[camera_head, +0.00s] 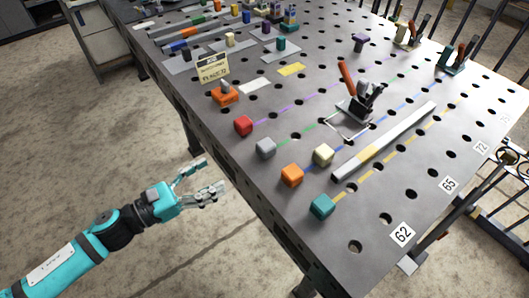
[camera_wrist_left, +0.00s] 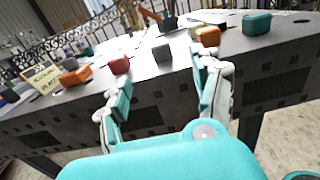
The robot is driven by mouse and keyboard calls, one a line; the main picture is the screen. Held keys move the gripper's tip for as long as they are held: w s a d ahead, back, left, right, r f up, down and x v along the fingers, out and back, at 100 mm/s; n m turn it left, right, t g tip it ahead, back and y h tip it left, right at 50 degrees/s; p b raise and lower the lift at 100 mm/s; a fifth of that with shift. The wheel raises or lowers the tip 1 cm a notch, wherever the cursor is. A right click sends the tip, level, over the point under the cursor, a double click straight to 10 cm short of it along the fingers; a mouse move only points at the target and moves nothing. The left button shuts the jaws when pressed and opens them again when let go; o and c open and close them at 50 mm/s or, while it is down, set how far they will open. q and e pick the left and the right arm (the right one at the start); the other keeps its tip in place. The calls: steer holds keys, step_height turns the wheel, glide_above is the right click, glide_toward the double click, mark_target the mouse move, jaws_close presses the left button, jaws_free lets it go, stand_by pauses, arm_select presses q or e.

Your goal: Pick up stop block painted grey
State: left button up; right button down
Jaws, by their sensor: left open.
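The grey stop block (camera_head: 265,148) sits on the dark perforated table top near its front edge, between a red block (camera_head: 243,125) and an orange block (camera_head: 291,175). In the left wrist view the grey block (camera_wrist_left: 162,53) shows ahead, between the fingers and beyond them. My left gripper (camera_head: 207,177) is open and empty. It is off the table's front edge, to the left of the grey block and apart from it. The left gripper (camera_wrist_left: 158,90) also shows in the left wrist view, fingers spread. My right gripper is not in view.
A cream block (camera_head: 323,154) and a teal block (camera_head: 321,206) stand to the right. A toggle clamp with an orange handle (camera_head: 347,78) and a long grey bar (camera_head: 385,140) lie beyond. An orange piece (camera_head: 224,93) stands by a yellow sign (camera_head: 212,68). The floor before the table is clear.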

mark_target(259, 149)
arm_select(q)
steer(key=p+x, duration=0.2)
steer(key=x, duration=0.8)
steer(key=shift+w+d+r+p, duration=0.15)
steer(key=shift+p, duration=0.25)
steer(key=shift+w+d, duration=0.3)
steer(key=shift+d, duration=0.15)
steer(key=shift+w+d, duration=0.2)
steer(key=shift+d, duration=0.1)
steer(key=x, duration=0.1)
steer(key=p+x, duration=0.1)
steer(key=x, duration=0.1)
steer(key=shift+w+d+f+p, duration=0.25)
steer(key=shift+f+p, duration=0.05)
steer(key=shift+w+d+f, duration=0.1)
steer(key=shift+w+d, duration=0.05)
steer(key=shift+d, duration=0.2)
jaws_close()
